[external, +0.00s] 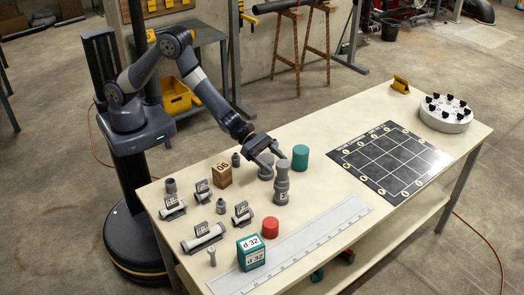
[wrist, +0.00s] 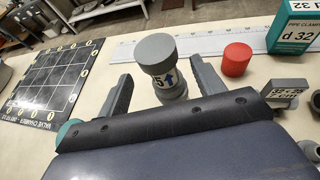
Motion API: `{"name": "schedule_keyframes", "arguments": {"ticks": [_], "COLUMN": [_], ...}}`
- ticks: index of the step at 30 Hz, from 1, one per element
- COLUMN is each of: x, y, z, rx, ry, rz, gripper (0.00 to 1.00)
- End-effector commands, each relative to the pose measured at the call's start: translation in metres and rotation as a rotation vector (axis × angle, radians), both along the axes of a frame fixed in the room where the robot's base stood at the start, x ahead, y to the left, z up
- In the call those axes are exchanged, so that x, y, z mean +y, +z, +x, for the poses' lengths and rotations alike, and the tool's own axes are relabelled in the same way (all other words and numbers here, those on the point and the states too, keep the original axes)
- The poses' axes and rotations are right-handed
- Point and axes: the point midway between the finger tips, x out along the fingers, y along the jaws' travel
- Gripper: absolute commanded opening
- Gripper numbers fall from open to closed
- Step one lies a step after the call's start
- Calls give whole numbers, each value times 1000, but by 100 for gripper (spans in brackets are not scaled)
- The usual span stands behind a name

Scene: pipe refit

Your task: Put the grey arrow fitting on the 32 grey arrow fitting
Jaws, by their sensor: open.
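A tall grey stack of round fittings (external: 282,181) stands upright on the table, with a label low on its side in the external view. In the wrist view the grey stack (wrist: 155,48) shows a wide round top and a pale label with a blue arrow and a 5; the rest of the number is hidden. My gripper (external: 273,156) is open beside the top of the stack. In the wrist view my gripper (wrist: 161,76) has a finger on each side of it, with gaps. Another grey cylinder (external: 265,172) stands just behind, partly hidden by my gripper.
A teal cylinder (external: 301,158) and a red cylinder (external: 270,227) stand near the stack. A wooden block (external: 221,175), several small grey pipe parts and a teal d 32 box (external: 251,252) are at left. A ruler (external: 300,243) lies in front. A black grid mat (external: 390,160) lies right.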

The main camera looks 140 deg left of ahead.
Motion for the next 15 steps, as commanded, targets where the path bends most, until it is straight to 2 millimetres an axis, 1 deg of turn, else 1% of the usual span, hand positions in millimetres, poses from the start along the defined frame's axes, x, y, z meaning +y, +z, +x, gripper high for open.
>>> {"name": "schedule_keyframes", "arguments": {"ticks": [3,9,15], "x": [-5,-12,-17], "y": [6,18,26], "z": [-19,-46,-62], "rx": [-1,-1,-1], "ry": [1,1,1], "rz": [1,2,2], "gripper": [64,64,64]}}
